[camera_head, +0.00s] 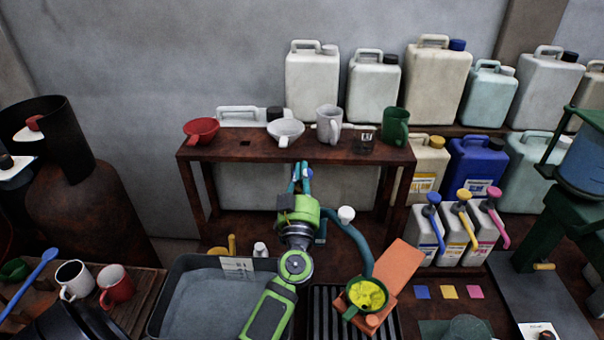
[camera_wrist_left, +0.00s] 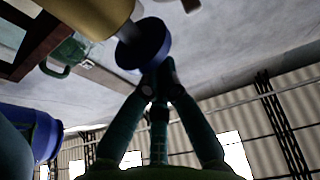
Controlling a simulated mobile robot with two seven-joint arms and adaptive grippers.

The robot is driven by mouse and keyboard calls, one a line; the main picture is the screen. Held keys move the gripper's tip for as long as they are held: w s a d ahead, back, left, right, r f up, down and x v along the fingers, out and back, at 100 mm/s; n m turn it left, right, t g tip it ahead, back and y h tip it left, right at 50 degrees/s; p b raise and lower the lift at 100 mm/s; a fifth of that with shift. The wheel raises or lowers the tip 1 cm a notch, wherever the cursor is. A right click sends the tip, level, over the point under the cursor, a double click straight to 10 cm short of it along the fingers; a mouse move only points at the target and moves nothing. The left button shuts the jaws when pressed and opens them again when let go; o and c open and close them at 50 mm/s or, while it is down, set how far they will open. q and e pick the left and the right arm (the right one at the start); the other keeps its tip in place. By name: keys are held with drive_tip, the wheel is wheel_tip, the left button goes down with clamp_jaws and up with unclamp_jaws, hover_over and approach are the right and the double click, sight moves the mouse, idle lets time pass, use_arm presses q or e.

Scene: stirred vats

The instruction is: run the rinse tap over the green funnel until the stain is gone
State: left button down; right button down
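The green funnel (camera_head: 352,312) sits at the front of the bench, right of centre in the head view. Bright yellow patches cover its inside. The teal rinse tap (camera_head: 349,238) arches over to end just above the funnel's rim, and a white knob (camera_head: 346,214) shows by its pipe. No water is visible. My left gripper (camera_head: 302,172) is up and left of the tap, in front of the shelf. Its fingertips come together in the left wrist view (camera_wrist_left: 158,72), with nothing clearly held. A blue disc (camera_wrist_left: 143,45) shows close beyond them. My right gripper is out of view.
A grey basin (camera_head: 195,308) is left of the funnel and a dark grate (camera_head: 325,312) beside it. An orange-brown plate (camera_head: 398,262) stands behind the funnel. A brown shelf (camera_head: 250,148) holds cups and funnels. Several jugs (camera_head: 457,229) stand to the right.

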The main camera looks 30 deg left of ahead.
use_arm(q)
drive_tip(key=shift+d+f, duration=0.1)
drive_tip(key=shift+f, duration=1)
drive_tip(key=shift+s+f, duration=0.1)
wheel_tip(320, 180, up, 5)
drive_tip(key=p, duration=0.5)
drive_tip(key=b+v, duration=0.3)
drive_tip(key=v, duration=0.7)
drive_tip(key=shift+f+b, duration=0.2)
drive_tip(key=shift+b, duration=0.1)
